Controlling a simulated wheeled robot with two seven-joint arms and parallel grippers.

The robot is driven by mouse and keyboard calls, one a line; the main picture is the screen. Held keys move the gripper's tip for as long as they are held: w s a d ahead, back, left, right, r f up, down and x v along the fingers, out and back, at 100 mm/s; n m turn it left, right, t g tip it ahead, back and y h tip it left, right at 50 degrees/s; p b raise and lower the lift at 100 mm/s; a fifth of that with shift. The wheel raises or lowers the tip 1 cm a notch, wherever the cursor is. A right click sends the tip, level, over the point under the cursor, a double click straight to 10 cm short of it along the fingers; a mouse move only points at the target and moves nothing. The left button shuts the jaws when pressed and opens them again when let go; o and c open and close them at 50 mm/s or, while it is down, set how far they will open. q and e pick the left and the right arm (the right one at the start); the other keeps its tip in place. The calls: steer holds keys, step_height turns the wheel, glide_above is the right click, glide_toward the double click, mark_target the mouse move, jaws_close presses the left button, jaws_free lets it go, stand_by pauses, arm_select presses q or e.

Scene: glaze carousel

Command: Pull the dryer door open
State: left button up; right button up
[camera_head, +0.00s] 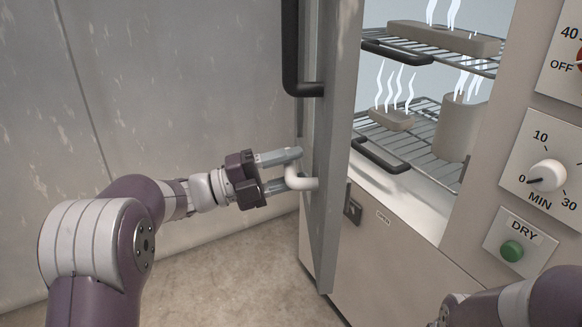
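The dryer door (338,130) stands swung open and shows nearly edge-on, left of the dryer's opening. A long black handle (290,50) is on the upper part of its left face. My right gripper is out of view; only part of my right arm shows at lower right.
Inside the dryer, wire racks (425,130) carry steaming clay pieces: a long block (445,38), a small dish (391,119) and a cylinder (458,128). A timer knob (548,176) and green DRY button (511,251) are at right. Floor (235,275) left of the door is clear.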

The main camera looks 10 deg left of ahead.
arm_select(q)
steer(key=shift+s+a, duration=0.1)
steer(key=shift+a, duration=0.25)
steer(key=p+v, duration=0.3)
steer(key=v, duration=0.9)
steer(key=shift+f, duration=0.15)
